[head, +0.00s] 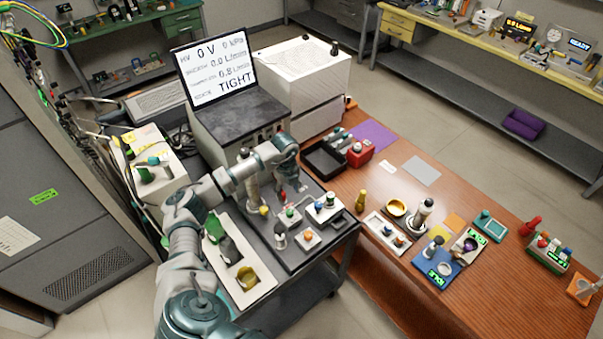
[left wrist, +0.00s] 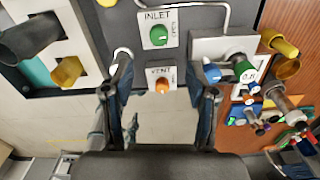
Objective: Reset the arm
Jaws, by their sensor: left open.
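My left arm comes in from the lower left in the head view and arches over the dark bench top (head: 300,262). Its gripper (head: 292,188) points down above the small knobs. In the left wrist view the gripper (left wrist: 160,108) is open, with its two fingers apart and nothing between them. The green INLET knob (left wrist: 158,36) and the orange VENT knob (left wrist: 162,86) on white plates lie beyond the fingers. My right gripper is in neither view.
A screen (head: 216,72) reading 0 V and TIGHT stands behind the arm. A white tray (head: 262,286) with dark and yellow pieces lies beside the arm. The wooden table (head: 330,213) at right holds several small devices; floor is clear behind it.

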